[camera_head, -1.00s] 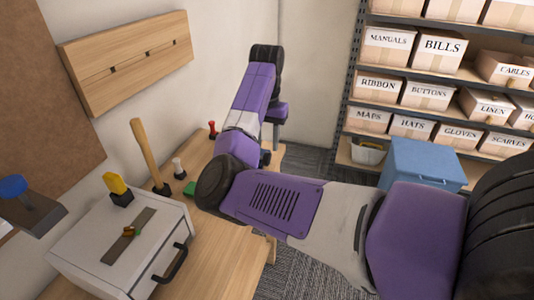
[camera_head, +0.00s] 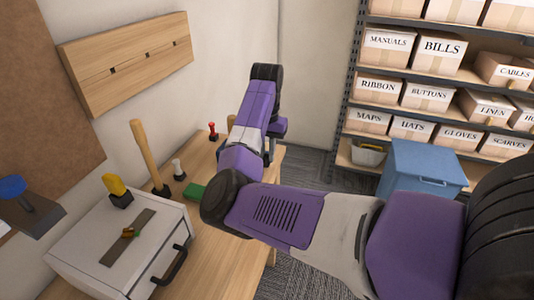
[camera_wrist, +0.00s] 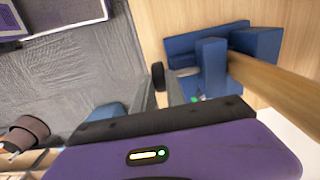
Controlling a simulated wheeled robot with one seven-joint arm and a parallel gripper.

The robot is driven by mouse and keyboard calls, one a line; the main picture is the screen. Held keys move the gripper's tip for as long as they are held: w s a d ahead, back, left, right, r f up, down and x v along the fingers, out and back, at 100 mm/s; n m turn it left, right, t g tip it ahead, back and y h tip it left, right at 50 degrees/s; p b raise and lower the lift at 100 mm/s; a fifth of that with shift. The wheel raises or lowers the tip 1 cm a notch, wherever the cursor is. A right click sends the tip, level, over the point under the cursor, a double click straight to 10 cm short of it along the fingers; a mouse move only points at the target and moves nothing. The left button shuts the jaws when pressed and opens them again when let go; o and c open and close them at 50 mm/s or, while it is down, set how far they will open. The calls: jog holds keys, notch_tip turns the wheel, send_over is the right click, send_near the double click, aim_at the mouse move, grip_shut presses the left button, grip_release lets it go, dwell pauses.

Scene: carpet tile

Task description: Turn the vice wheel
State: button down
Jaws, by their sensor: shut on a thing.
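The blue vice (camera_wrist: 210,65) shows in the upper right of the wrist view, at the edge of the wooden bench. Its small dark round wheel (camera_wrist: 157,76) stands out to the left of the vice body. My gripper (camera_wrist: 161,84) is shut on the wheel, with a grey finger on either side of it. The fingertips are partly hidden by the wheel and by my purple wrist housing. In the head view my purple arm covers the vice and the gripper.
A wooden bar (camera_wrist: 275,88) runs rightward from the vice. In the head view, a white box (camera_head: 75,255) with a black handle, a green block (camera_head: 195,190) and upright tools stand on the bench (camera_head: 215,262). A blue bin (camera_head: 425,168) stands by the shelves.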

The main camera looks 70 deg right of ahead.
aim_at(265, 162)
jog(key=shift+a, duration=0.1)
jog(key=h, duration=0.2)
jog(key=shift+a+f+h, duration=0.1)
jog(key=shift+a+h, duration=0.25)
jog(key=shift+h, duration=0.05)
jog(key=h, duration=0.1)
jog(key=h+b, duration=0.1)
jog(key=h, duration=0.1)
jog(key=shift+a+f+h, duration=0.3)
jog(key=shift+a+f, duration=0.05)
jog(key=shift+a, duration=0.05)
jog(key=h+b, duration=0.2)
jog(key=b, duration=0.1)
jog(key=t+h+b, duration=0.1)
jog(key=h+b, duration=0.1)
jog(key=shift+s+a+f, duration=0.1)
jog(key=shift+a+f, duration=0.25)
jog(key=shift+f, duration=0.05)
jog(key=h+b, duration=0.1)
jog(key=b, duration=0.1)
jog(key=shift+a+h+b, duration=0.15)
jog(key=shift+h+b, duration=0.2)
jog(key=shift+h, duration=0.05)
jog(key=shift+h, duration=0.3)
jog(key=shift+r, duration=0.1)
jog(key=c, duration=1.4)
grip_release()
jog(key=shift+o, duration=0.2)
